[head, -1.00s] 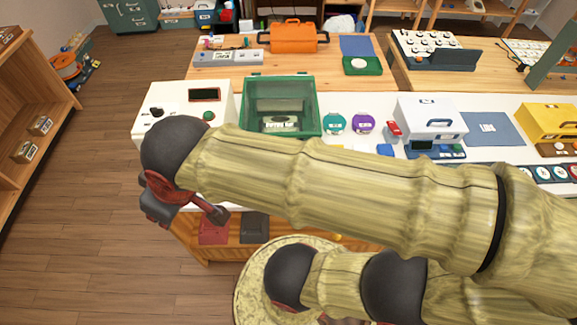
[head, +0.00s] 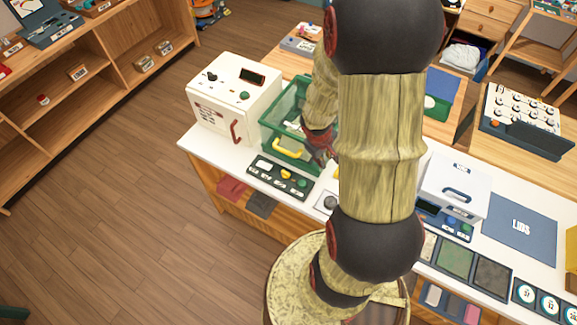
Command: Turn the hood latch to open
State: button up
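A green box with a see-through front (head: 269,139), likely the hood, stands on the white counter at left of centre. A yellow handle (head: 288,149) sits on its front. I cannot make out a separate latch. My gripper (head: 322,157) is at the right side of the green box, close to the yellow handle. Its dark and red fingers are small and partly hidden by my arm, so I cannot tell if they are open or touch the box. My arm also hides the box's right part.
A white machine (head: 232,100) with a red handle stands left of the green box. A dark control panel (head: 279,180) lies in front. To the right are a white lidded box (head: 456,182) and a blue mat (head: 520,228). The floor at left is clear.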

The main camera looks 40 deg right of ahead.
notch_tip(320, 180, down, 6)
jog(key=n+y+p, duration=0.1)
jog(key=n+t+y, duration=0.2)
jog(key=t+y, duration=0.1)
jog(key=t, duration=0.1)
send_near(286, 172)
jog(key=b+x, duration=0.3)
jog(key=x, duration=0.5)
jog(key=shift+f, duration=0.2)
jog(key=shift+s, duration=0.1)
jog(key=shift+c, duration=0.7)
grip_shut()
